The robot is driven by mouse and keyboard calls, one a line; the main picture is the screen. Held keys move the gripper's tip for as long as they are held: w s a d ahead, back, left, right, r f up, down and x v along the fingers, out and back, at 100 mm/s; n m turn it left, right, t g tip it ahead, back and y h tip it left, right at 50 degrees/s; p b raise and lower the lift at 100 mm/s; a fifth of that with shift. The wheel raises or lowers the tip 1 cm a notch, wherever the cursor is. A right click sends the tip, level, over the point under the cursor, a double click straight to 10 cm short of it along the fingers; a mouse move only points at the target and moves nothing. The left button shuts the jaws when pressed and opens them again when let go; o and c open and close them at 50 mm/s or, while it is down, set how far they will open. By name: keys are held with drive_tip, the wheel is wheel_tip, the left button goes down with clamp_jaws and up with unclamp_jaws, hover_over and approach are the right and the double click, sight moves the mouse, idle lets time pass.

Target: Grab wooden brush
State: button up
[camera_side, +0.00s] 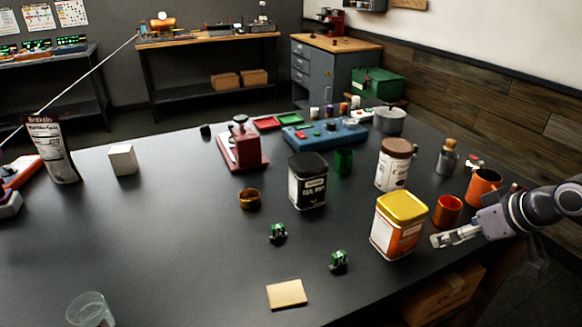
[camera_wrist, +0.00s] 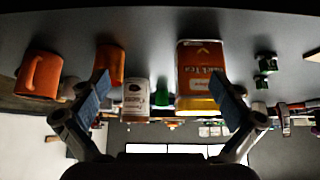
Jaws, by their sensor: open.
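I cannot make out a wooden brush for certain in either view. A flat tan block (camera_side: 287,293) lies at the front of the dark table; no bristles show on it. My gripper (camera_side: 437,240) is at the right side of the table, beside the yellow-lidded orange tin (camera_side: 398,228). In the wrist view, which is upside down, my gripper (camera_wrist: 160,88) has its two blue-padded fingers wide apart with nothing held. The orange tin (camera_wrist: 200,70) and a white canister (camera_wrist: 136,95) show beyond the fingers.
Orange mugs (camera_side: 483,187) (camera_side: 447,210), a brown-lidded canister (camera_side: 393,165) and a corked bottle (camera_side: 447,157) stand near my gripper. A black tin (camera_side: 307,181) and green parts (camera_side: 278,232) are mid-table. A clear glass (camera_side: 90,309) is front left. The left-centre table is mostly clear.

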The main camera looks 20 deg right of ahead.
drive_tip(key=shift+s+a+f, duration=0.1)
drive_tip(key=shift+s+a, duration=0.15)
drive_tip(key=shift+a, duration=0.1)
drive_tip(key=shift+c, duration=0.3)
drive_tip(key=c, duration=0.6)
